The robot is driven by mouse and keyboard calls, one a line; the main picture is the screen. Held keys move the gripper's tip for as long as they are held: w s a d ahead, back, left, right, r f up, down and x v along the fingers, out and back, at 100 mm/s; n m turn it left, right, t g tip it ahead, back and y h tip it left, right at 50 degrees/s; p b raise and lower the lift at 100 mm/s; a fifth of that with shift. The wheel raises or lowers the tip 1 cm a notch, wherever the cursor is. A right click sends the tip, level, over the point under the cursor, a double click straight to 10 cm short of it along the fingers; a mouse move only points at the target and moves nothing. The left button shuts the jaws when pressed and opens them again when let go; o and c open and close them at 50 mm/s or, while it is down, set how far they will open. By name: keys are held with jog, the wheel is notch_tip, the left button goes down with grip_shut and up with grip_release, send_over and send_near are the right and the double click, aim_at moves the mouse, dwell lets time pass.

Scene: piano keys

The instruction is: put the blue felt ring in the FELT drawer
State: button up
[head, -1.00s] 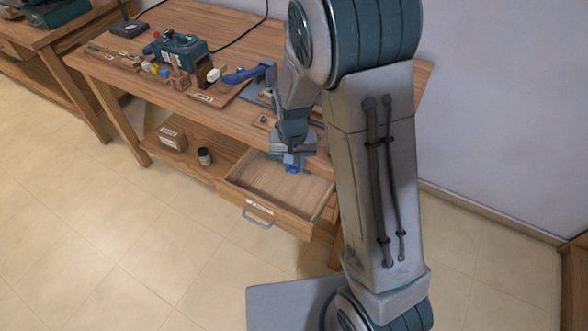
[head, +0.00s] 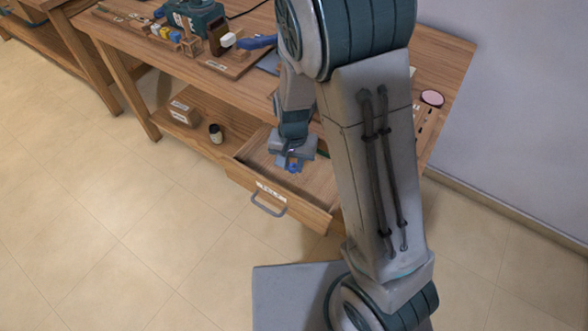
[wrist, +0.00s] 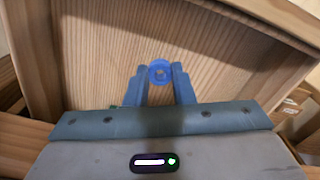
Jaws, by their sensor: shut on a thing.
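My gripper (head: 292,165) points down over the open drawer (head: 252,180), which has a grey handle and a white label too small to read here. In the wrist view the fingers (wrist: 159,82) are shut on the blue felt ring (wrist: 159,68), held at their tips with its hole showing. The ring also shows as a small blue spot in the head view (head: 292,168). The wooden drawer floor (wrist: 105,70) lies behind the ring in the wrist view. I cannot tell how far the ring is above it.
The workbench (head: 150,50) stands above the drawer. A small dark jar (head: 216,134) and a labelled box (head: 184,113) sit on the lower shelf to the left. A pink disc (head: 432,98) lies on the bench at the right. The floor in front is clear.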

aim_at(293, 177)
jog(key=shift+f, duration=1.65)
jog(key=shift+b, duration=0.3)
jog(key=shift+f, duration=0.2)
jog(key=o, duration=0.9)
jog(key=shift+o, duration=0.2)
jog(key=shift+r, duration=0.15)
